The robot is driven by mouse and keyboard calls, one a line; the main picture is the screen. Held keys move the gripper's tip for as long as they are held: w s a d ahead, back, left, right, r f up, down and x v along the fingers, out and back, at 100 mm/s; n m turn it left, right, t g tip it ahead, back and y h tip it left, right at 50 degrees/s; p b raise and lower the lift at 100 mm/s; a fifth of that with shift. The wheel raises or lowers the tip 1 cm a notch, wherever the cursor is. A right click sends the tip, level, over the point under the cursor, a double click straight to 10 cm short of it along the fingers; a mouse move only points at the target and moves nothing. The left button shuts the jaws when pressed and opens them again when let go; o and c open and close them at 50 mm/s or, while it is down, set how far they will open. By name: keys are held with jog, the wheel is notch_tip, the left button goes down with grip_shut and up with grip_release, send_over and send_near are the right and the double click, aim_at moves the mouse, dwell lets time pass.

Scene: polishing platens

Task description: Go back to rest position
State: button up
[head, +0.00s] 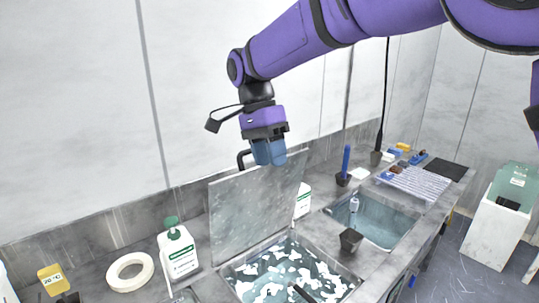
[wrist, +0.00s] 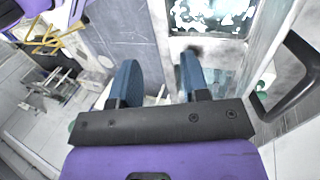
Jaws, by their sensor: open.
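My gripper (head: 268,152) hangs pointing down, at the top edge of a raised grey lid (head: 240,215) in the head view. I cannot tell whether it touches the lid. In the wrist view my gripper (wrist: 160,80) has its two blue fingers spread apart, with nothing clearly held between them. The lid stands tilted up behind a basin (head: 345,268) with white patches on its water. A dark handle (head: 243,160) shows by the lid's upper left in the head view, and a dark handle (wrist: 290,85) shows at the right of the wrist view.
A second basin (head: 378,218), a dark cup (head: 350,240) and a ribbed rack (head: 412,183) are to the right. Walls close off the back; the air above the counter is open.

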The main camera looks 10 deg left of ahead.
jog(key=s+d+r+n+t+y, duration=0.1)
jog(key=d+r, duration=0.2)
jog(key=d, duration=0.6)
jog(key=s+d+r+n+t+y, duration=0.1)
jog(key=d+r, duration=0.2)
jog(key=d, duration=0.6)
jog(key=s+d+r+n+t+y, duration=0.1)
jog(key=d+r+y, duration=0.15)
jog(key=d, duration=0.65)
jog(key=s+d+f+n+t, duration=0.2)
jog(key=s+d, duration=0.6)
jog(key=s+d+f+n+t+h, duration=0.1)
jog(key=s+d+f+n+t, duration=0.1)
jog(key=s+d, duration=0.7)
jog(key=shift+s+f+t, duration=0.15)
jog(key=shift+f+t, duration=0.2)
jog(key=shift+t, duration=0.05)
jog(key=shift+a, duration=0.15)
